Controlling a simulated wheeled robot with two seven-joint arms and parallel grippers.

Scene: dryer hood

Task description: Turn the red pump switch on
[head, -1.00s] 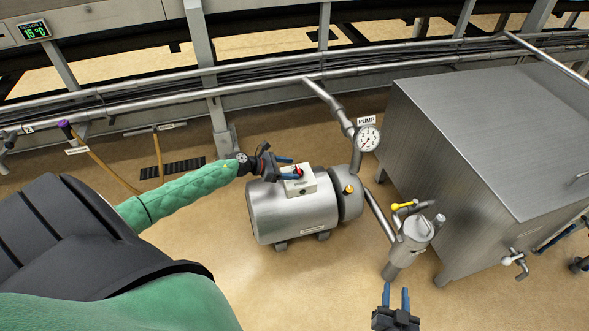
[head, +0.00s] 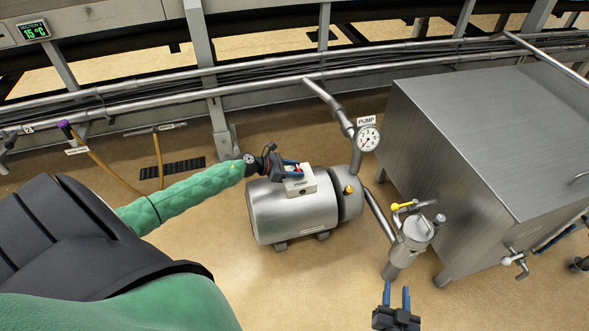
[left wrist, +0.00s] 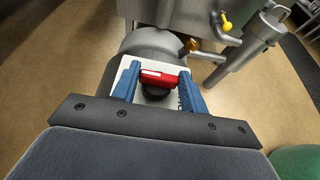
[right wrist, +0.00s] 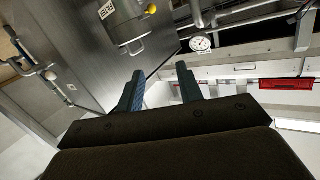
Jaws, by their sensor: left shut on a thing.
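The red pump switch (left wrist: 158,78) is a red bar handle on a black round base, on a pale box on top of the pump. In the left wrist view the bar lies crosswise between the blue fingers. In the head view only a bit of red (head: 299,168) shows beside the fingers. My left gripper (head: 292,169) is at the box, shut on the switch handle. The pump (head: 292,213) is a steel cylinder lying on feet. My right gripper (head: 396,298) is open and empty, low in the head view, apart from the pump.
A round gauge (head: 367,138) under a PUMP sign stands just right of the pump. A steel filter housing with a yellow-handled valve (head: 402,206) is further right. A large steel tank (head: 480,130) fills the right. Pipes run along the back. Floor in front is clear.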

